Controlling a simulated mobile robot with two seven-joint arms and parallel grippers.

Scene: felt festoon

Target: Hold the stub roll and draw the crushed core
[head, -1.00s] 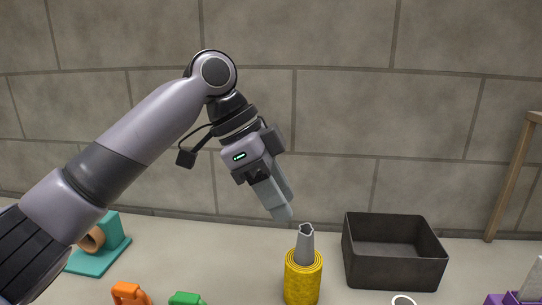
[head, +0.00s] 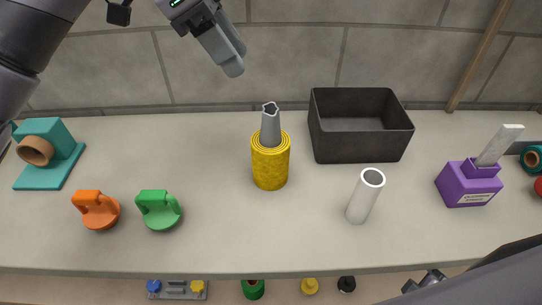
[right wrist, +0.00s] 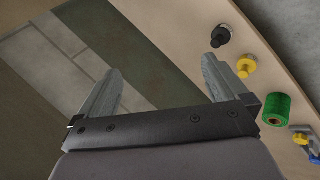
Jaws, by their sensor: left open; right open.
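The stub roll (head: 270,167) is a short yellow felt roll standing upright near the middle of the table in the head view. The crushed core (head: 270,126), a grey tube with a dented rim, sticks up out of its top. My left gripper (head: 233,62) is above and to the left of the core, apart from it and empty; its fingers overlap in this view. My right gripper (right wrist: 160,82) is open and empty in the right wrist view, with its fingers wide apart. Part of it shows at the table's front edge in the head view (head: 426,282).
A dark open bin (head: 360,150) stands behind right of the roll, with a white tube (head: 364,197) before it. A purple block (head: 468,184) stands right. Orange (head: 97,210) and green (head: 158,211) handled pieces and a teal stand (head: 48,165) are left. A wall closes the back.

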